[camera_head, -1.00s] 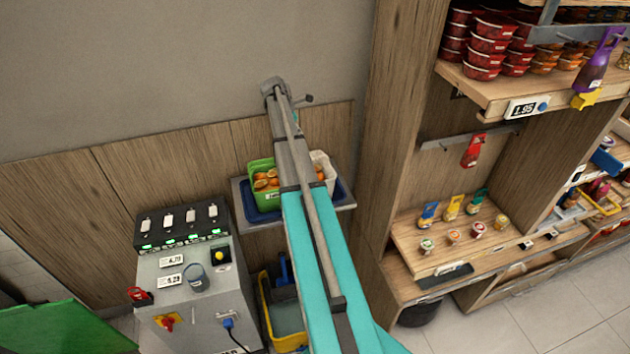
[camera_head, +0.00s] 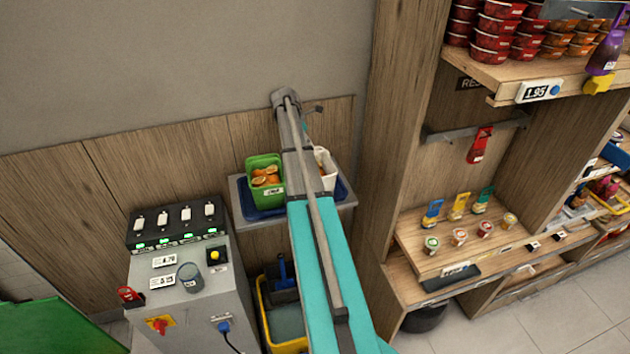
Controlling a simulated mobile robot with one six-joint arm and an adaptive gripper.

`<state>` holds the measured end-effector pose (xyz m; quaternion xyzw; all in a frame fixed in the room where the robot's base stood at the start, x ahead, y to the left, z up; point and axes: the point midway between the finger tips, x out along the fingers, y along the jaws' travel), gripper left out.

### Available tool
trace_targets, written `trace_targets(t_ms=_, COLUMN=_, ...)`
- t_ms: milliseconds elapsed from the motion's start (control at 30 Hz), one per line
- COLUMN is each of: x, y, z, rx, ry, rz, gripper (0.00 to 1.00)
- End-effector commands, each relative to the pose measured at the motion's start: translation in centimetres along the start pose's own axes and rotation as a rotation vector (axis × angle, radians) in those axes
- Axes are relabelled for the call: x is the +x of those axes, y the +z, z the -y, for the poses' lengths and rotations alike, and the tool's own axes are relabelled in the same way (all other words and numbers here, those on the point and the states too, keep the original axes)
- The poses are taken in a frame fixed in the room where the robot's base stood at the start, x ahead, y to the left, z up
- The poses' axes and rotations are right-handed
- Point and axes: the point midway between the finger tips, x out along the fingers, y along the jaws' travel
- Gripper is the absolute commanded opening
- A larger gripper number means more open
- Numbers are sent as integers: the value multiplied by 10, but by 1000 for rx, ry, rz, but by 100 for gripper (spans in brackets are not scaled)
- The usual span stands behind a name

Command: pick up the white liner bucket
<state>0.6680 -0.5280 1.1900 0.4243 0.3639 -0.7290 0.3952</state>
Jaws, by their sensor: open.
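A white bucket (camera_head: 328,170), which I take for the white liner bucket, stands on the blue tray (camera_head: 262,214) on a small wall shelf. Only its right part shows; my grey and teal arm covers the rest. A green bucket (camera_head: 264,190) with oranges and a white label stands to its left on the same tray. My gripper is hidden behind my arm, so I cannot see its jaws or how near they are to the white bucket.
A grey machine (camera_head: 190,285) with switches stands at lower left. A yellow bin (camera_head: 267,310) is on the floor below the shelf. A wooden post (camera_head: 385,150) and product shelves (camera_head: 480,240) stand to the right. A wall is close behind the tray.

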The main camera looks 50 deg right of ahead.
Motion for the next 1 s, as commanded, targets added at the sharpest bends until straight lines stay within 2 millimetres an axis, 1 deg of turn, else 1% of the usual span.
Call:
trace_targets(t_ms=33, x=4, y=0, z=0, rx=0, ry=0, rz=0, gripper=55)
trace_targets(t_ms=100, x=5, y=0, z=0, rx=0, ry=0, rz=0, gripper=55)
trace_targets(t_ms=567, x=6, y=0, z=0, rx=1, ry=0, rz=0, gripper=55)
trace_targets(t_ms=767, x=16, y=0, z=-1, rx=2, ry=-1, rz=0, gripper=55)
trace_targets(t_ms=1000, x=36, y=-1, z=-2, rx=2, ry=-1, rz=0, gripper=55)
